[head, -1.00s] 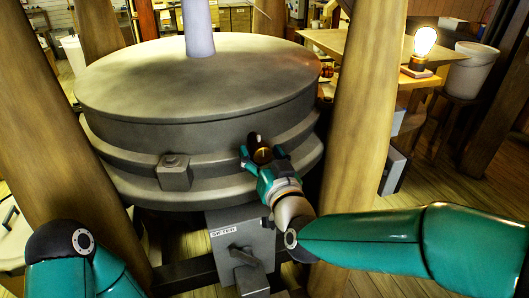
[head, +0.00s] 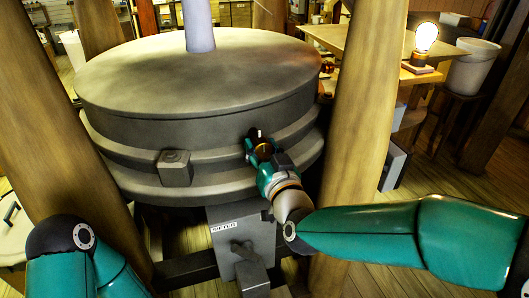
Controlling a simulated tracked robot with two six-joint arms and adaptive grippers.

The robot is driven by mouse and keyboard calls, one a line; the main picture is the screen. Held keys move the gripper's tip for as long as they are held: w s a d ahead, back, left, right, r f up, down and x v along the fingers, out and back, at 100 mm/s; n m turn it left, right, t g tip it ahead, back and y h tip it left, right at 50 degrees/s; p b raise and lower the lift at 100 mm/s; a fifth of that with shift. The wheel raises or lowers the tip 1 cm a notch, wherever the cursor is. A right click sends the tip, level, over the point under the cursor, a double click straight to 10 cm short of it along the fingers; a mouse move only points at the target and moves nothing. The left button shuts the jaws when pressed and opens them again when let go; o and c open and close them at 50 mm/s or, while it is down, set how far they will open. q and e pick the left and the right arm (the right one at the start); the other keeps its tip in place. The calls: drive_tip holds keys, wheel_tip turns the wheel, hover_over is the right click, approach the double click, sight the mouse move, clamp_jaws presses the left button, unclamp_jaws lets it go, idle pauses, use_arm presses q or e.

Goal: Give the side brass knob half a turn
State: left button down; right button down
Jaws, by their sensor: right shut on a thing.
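The side brass knob (head: 263,149) is on the side of the round grey mill housing (head: 200,130), at its front right. My right gripper (head: 260,145) is at the housing's side, shut on the knob. Its fingers hide most of the knob; a small brass-coloured part shows between them. My left arm shows at the lower left, but its gripper is outside the picture.
Wooden posts stand left (head: 62,140) and right (head: 362,130) of the housing. A grey box marked SIFTER (head: 228,243) is below it. A grey block (head: 175,168) sits on the housing's front. A lit bulb (head: 426,38) stands on a table behind right.

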drive_tip(key=shift+m+b, duration=0.8)
drive_tip(key=shift+b, duration=0.25)
drive_tip(key=shift+m, duration=0.4)
drive_tip(key=shift+b, duration=0.3)
drive_tip(key=shift+m+b, duration=0.7)
drive_tip(key=shift+b, duration=0.1)
drive_tip(key=shift+m+b, duration=0.5)
drive_tip(key=shift+b, duration=0.05)
